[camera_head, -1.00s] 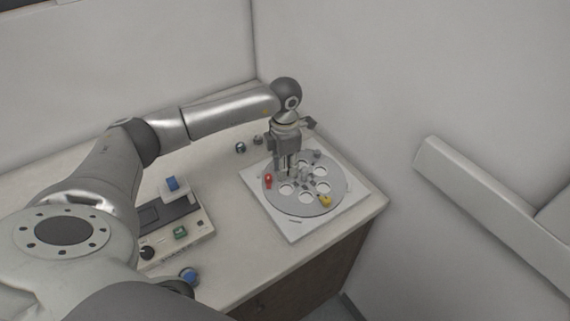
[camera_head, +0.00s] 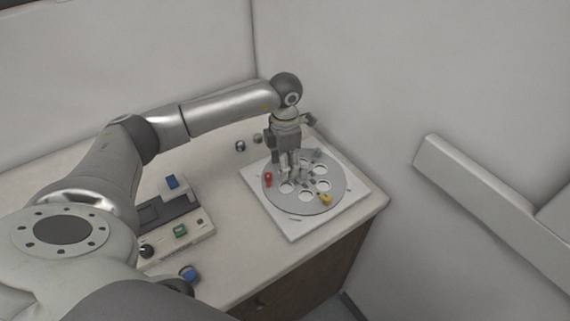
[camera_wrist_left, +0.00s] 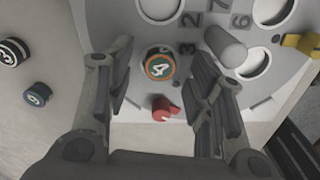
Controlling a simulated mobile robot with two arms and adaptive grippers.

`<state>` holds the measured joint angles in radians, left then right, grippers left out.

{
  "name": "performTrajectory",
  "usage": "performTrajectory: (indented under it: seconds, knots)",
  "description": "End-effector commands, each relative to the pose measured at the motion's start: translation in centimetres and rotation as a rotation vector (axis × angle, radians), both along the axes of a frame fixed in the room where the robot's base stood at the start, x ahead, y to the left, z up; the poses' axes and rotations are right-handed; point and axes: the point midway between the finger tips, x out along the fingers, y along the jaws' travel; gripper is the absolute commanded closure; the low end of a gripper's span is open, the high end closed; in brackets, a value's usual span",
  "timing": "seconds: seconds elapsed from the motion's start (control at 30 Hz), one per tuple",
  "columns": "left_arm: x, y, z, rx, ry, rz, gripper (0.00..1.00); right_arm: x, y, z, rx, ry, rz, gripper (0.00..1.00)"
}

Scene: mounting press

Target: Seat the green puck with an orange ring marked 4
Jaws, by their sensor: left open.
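The green puck with an orange ring marked 4 (camera_wrist_left: 159,66) shows face up in the left wrist view, at a place near the edge of the grey round plate (camera_head: 331,207). I cannot tell how deep it sits. My left gripper (camera_head: 292,181) points down over the plate. In the left wrist view its open fingers (camera_wrist_left: 163,90) stand on either side of the puck, apart from it. In the head view the gripper hides the puck. My right gripper is not in view.
A red clamp (camera_wrist_left: 165,108) lies just beside the puck; a yellow one (camera_head: 325,200) is farther round the plate. A grey post (camera_wrist_left: 225,47) stands near the right finger. Two other pucks (camera_wrist_left: 13,51) (camera_wrist_left: 37,95) lie on the counter. A control box (camera_head: 180,231) stands left.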

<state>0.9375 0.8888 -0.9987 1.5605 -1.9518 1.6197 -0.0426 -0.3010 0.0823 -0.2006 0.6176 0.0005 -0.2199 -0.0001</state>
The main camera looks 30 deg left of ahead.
Motion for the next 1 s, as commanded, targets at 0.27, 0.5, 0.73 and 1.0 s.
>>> performTrajectory:
  seconds: [0.27, 0.5, 0.73, 1.0]
  knots:
    - [0.1, 0.0, 5.8, -0.001, -0.007, 0.000, 0.51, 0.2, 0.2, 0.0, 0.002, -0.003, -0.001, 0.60]
    - [0.1, 0.0, 9.9, -0.001, -0.005, 0.000, 0.51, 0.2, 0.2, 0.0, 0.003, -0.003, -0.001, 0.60]
    - [0.0, -0.1, 11.2, -0.001, -0.002, -0.001, 0.51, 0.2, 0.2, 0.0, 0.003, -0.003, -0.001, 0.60]
    - [0.0, -0.1, 11.2, -0.001, -0.002, -0.001, 0.51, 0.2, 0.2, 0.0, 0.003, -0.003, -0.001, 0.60]
